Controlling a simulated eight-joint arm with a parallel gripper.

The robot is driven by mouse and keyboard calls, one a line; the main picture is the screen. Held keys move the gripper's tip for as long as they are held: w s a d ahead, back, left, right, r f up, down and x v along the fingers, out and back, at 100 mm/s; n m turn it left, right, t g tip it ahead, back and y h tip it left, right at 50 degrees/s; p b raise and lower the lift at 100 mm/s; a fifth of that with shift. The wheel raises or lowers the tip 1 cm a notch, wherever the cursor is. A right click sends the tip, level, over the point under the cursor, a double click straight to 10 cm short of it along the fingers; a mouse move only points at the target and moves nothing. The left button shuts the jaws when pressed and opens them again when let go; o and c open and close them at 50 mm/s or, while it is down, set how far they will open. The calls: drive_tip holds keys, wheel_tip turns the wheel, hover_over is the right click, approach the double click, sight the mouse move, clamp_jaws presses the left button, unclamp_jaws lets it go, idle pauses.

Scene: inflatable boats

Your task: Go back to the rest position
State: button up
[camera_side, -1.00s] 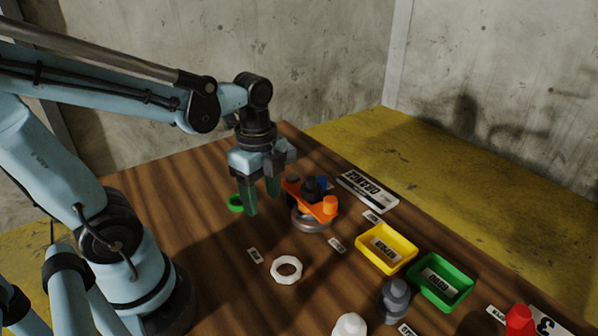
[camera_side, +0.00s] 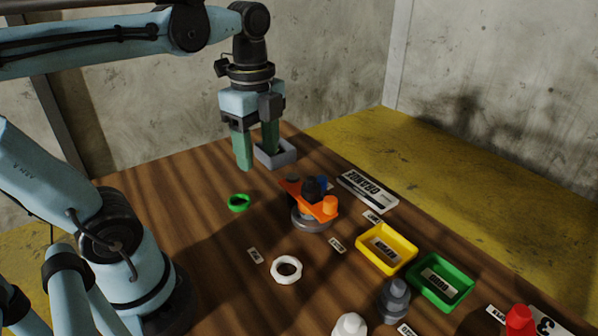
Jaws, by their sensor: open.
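My gripper (camera_side: 257,160) hangs above the far part of the wooden table (camera_side: 190,190), fingers pointing down. Its two green fingers are apart, with nothing between them. A grey tray (camera_side: 284,157) stands behind the fingers and is partly hidden by them. A green ring (camera_side: 238,203) lies on the table below and slightly left of the gripper. An orange piece (camera_side: 322,207) with dark and orange knobs sits on a grey round base (camera_side: 310,222), to the lower right of the gripper.
A white ring (camera_side: 286,269) lies nearer the front. A yellow tray (camera_side: 386,249) and a green tray (camera_side: 440,282) stand at right. A grey piece (camera_side: 394,298), a white piece (camera_side: 350,326) and a red piece (camera_side: 520,320) stand along the front.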

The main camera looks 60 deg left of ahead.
drive_tip(key=shift+f, duration=0.1)
drive_tip(key=w+d+f+n+t, duration=0.3)
drive_tip(key=n+t, duration=0.4)
drive_tip(key=n, duration=0.7)
wheel_tip(320, 180, down, 3)
drive_tip(key=shift+w+r+n, duration=0.1)
drive_tip(key=shift+w+n, duration=0.2)
drive_tip(key=shift+w, duration=0.35)
